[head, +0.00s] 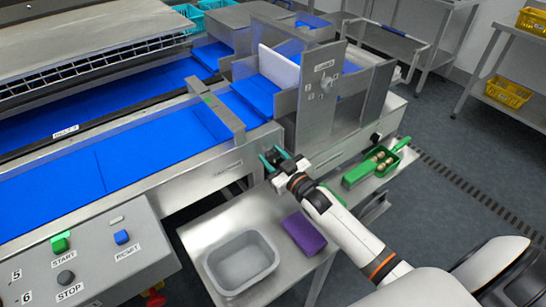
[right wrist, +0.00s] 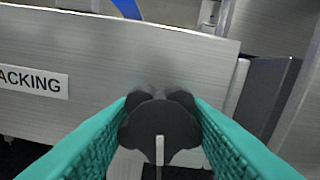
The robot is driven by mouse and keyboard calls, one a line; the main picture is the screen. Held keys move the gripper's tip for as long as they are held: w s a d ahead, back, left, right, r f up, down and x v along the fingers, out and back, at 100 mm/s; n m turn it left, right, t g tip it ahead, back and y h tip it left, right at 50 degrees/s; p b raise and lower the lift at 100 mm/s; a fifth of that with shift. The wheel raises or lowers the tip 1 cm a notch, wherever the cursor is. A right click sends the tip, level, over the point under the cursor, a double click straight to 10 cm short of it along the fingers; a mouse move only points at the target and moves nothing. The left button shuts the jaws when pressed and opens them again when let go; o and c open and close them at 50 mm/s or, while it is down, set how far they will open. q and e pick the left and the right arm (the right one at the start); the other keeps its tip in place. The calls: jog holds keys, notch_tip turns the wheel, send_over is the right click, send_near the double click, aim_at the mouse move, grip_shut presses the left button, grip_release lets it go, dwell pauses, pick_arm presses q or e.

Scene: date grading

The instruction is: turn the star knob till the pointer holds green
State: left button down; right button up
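The black star knob (right wrist: 160,125) shows in the right wrist view, in front of a metal panel. A narrow pale bar runs down from its middle; I cannot tell if this is the pointer, and no green mark shows there. My right gripper (right wrist: 161,104) has its teal fingers on both sides of the knob, seemingly touching it. In the head view my right gripper (head: 273,157) is at the conveyor's front side, and the knob is hidden by it. My left gripper is out of view.
A panel labelled PACKING (right wrist: 35,82) lies left of the knob. Below my right arm, a metal table holds a grey tub (head: 241,262) and a purple block (head: 304,233). A green tray (head: 358,175) with brown dates is to the right. A button console (head: 95,255) stands front left.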

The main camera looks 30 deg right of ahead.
jog(key=shift+r+m+p, duration=0.15)
jog(key=shift+m+p, duration=0.25)
jog(key=shift+c, duration=0.3)
jog(key=shift+m+p, duration=0.5)
jog(key=shift+m, duration=1.2)
jog(key=o, duration=1)
jog(key=shift+c, duration=0.2)
jog(key=s+d, duration=0.1)
jog(key=s, duration=1.1)
jog(key=shift+d, duration=0.35)
